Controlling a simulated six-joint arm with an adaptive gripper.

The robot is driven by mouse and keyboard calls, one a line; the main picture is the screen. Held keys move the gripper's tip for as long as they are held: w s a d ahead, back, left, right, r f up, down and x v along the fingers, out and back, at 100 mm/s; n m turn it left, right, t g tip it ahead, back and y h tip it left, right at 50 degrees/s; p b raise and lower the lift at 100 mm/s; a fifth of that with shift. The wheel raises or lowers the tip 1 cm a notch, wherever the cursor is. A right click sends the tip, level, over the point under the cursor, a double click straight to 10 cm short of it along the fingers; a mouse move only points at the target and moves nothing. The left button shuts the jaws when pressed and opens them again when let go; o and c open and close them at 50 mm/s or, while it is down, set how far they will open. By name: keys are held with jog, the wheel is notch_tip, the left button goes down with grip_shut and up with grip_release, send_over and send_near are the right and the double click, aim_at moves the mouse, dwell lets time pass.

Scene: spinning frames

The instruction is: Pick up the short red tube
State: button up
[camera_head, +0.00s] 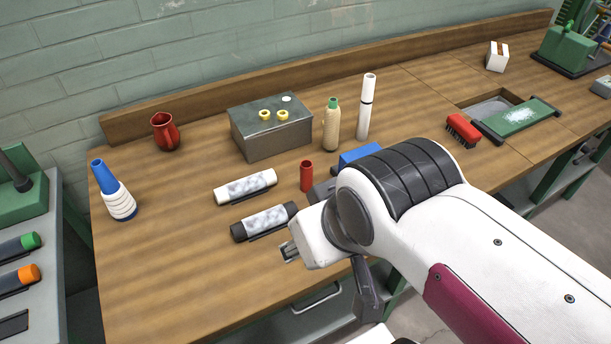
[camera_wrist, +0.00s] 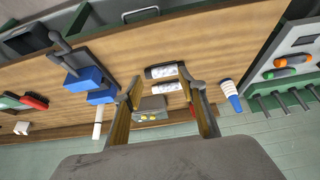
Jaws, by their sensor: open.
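The short red tube (camera_head: 306,176) stands upright on the wooden bench, right of a white labelled cylinder (camera_head: 245,187) and in front of the grey metal box (camera_head: 271,130). My arm's end is in front of and to the right of the tube, apart from it in the head view. My gripper (camera_wrist: 166,92) is open, its two fingers spread wide in the wrist view, with nothing held between them. Its fingers are mostly hidden in the head view. I cannot make out the red tube in the wrist view; the left finger may cover it.
A black labelled cylinder (camera_head: 264,222) lies near the tube. A blue block (camera_head: 359,154), beige bottle (camera_head: 331,128) and tall white tube (camera_head: 366,108) stand behind and right. A red jug (camera_head: 165,132) and blue-white cone (camera_head: 114,191) stand left. The bench's front left is clear.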

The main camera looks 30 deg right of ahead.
jog(key=shift+w, duration=0.1)
jog(key=w+a+f+m+t+y, duration=0.1)
jog(key=w+a+f+m+t, duration=0.15)
jog(key=w, duration=0.75)
jog(key=w+a+f+m+t, duration=0.15)
jog(key=w+a, duration=0.25)
jog(key=w, duration=0.7)
jog(key=m+h, duration=0.6)
jog(key=h, duration=0.4)
send_near(304, 175)
jog(key=w, duration=0.1)
jog(key=w+f, duration=0.1)
jog(key=w+d, duration=0.1)
jog(key=shift+w+f, duration=0.35)
jog(key=shift+w, duration=0.05)
jog(key=shift+s+d+g+h, duration=0.3)
jog(key=shift+s+d+h, duration=0.2)
jog(key=shift+h, duration=0.1)
jog(key=shift+w+d, duration=0.1)
jog(key=shift+w, duration=0.1)
jog(key=shift+x, duration=1.15)
